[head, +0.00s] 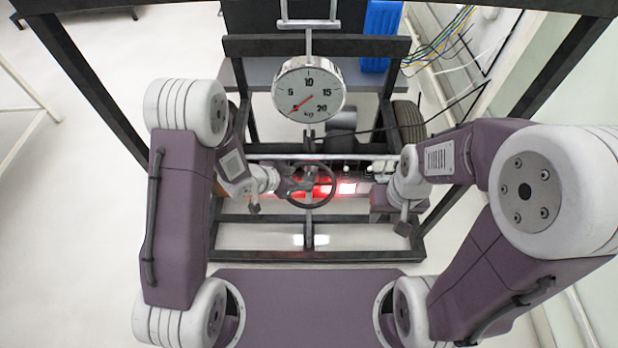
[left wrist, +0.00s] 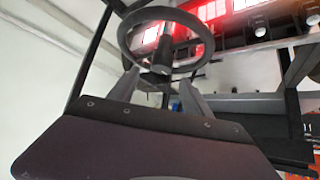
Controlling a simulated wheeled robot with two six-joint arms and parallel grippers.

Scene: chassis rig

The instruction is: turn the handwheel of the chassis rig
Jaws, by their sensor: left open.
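The handwheel (head: 312,187) is a dark ring with a central hub, on the front of the rig under the dial. It also shows in the left wrist view (left wrist: 163,57), just beyond the fingertips. My left gripper (head: 287,187) is at the left side of the wheel in the head view. Its two fingers (left wrist: 160,93) stand apart in the left wrist view, with nothing held between them. I cannot tell whether a finger touches the rim. My right gripper (head: 383,204) is to the right, apart from the wheel; its fingers are not clear.
A round kg dial (head: 309,92) with a red needle hangs above the wheel. Red-lit panels (head: 325,188) glow behind it. Dark frame bars (head: 310,257) surround the rig. A tyre (head: 409,121) and cables (head: 440,50) are at the right. Open floor (head: 70,220) lies left.

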